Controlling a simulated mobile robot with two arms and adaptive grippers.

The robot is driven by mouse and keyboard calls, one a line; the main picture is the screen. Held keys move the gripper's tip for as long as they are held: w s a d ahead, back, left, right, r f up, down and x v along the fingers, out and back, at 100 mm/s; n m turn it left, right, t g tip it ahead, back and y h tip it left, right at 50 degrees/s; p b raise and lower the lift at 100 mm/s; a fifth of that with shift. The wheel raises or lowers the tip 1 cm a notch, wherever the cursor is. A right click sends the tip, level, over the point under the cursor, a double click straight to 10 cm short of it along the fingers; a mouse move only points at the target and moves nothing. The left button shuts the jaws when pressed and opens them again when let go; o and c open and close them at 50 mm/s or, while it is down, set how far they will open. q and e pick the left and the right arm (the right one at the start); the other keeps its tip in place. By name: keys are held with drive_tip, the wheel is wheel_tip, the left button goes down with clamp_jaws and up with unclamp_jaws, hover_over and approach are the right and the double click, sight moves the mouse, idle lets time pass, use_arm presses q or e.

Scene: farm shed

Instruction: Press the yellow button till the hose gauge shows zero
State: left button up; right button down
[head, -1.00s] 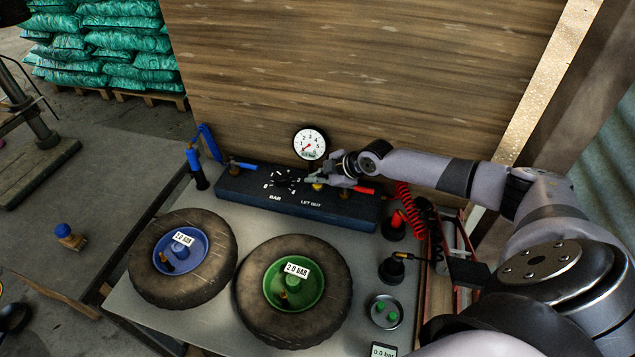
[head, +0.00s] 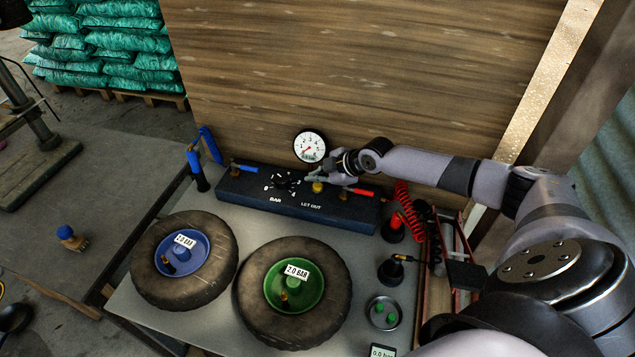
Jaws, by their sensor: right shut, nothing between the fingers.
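The round white hose gauge (head: 310,147) stands behind the dark control box (head: 252,194); its red needle points to the lower left, at the low end of the scale, and its small digital readout is too small to read. The yellow button (head: 318,187) sits on top of the box above the words LET OUT. My right gripper (head: 322,177) is shut and empty, with its fingertips just above and behind the button; the button's top shows and I see no clear contact. My left gripper is out of view.
A blue lever (head: 244,168) and a red lever (head: 362,192) flank the dial (head: 284,183) on the box. A blue-rimmed wheel (head: 158,281) and a green-rimmed wheel (head: 326,318) lie in front. A wooden panel (head: 360,75) stands behind.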

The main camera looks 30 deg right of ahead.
sight(316, 187)
drive_tip(key=shift+r, duration=0.15)
wheel_tip(316, 187, up, 5)
drive_tip(key=p, duration=0.3)
drive_tip(key=shift+p, duration=0.35)
drive_tip(key=shift+a, duration=0.1)
idle(0.4)
